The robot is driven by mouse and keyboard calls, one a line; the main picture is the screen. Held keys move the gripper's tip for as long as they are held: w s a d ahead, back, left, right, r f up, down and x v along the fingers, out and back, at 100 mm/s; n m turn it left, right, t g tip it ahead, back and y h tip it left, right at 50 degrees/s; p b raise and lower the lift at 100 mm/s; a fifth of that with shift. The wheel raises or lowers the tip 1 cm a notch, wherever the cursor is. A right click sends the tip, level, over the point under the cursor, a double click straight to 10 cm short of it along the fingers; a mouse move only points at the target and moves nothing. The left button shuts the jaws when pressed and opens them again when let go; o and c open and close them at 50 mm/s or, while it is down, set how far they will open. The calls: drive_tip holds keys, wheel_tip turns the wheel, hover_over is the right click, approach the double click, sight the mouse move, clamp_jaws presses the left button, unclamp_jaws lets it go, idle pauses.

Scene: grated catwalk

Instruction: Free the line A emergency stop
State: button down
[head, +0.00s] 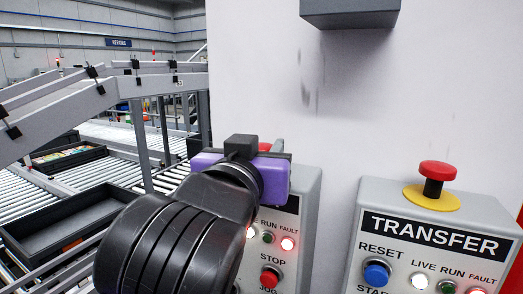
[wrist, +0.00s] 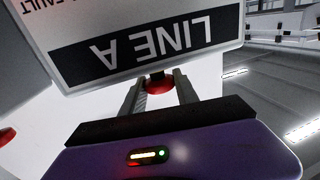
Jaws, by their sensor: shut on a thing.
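My gripper (wrist: 158,92) is shut on the red emergency stop button (wrist: 155,87) of the box labelled LINE A (wrist: 145,45). The wrist view shows its two fingers on either side of the red button head, with the label upside down. In the head view my gripper's purple body (head: 272,181) is over the top of the line A box (head: 305,205) and hides its label. A bit of the red button (head: 265,147) shows just behind the gripper. The button's base is hidden.
A TRANSFER box (head: 437,215) stands to the right, with its own red mushroom button (head: 438,169) on a yellow collar. A grey box (head: 350,12) juts from the white wall above. Roller conveyors (head: 110,175) with black trays (head: 60,215) lie to the left.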

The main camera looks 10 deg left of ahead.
drive_tip(key=shift+r, duration=0.75)
drive_tip(key=c, duration=0.9)
unclamp_jaws()
drive_tip(key=shift+f, duration=0.1)
drive_tip(key=shift+s, duration=0.3)
drive_tip(key=s+b, duration=0.1)
drive_tip(key=s, duration=0.3)
drive_tip(key=s+a+b, duration=0.1)
drive_tip(key=s, duration=0.2)
drive_tip(key=shift+s+b, duration=0.1)
drive_tip(key=shift+b, duration=0.2)
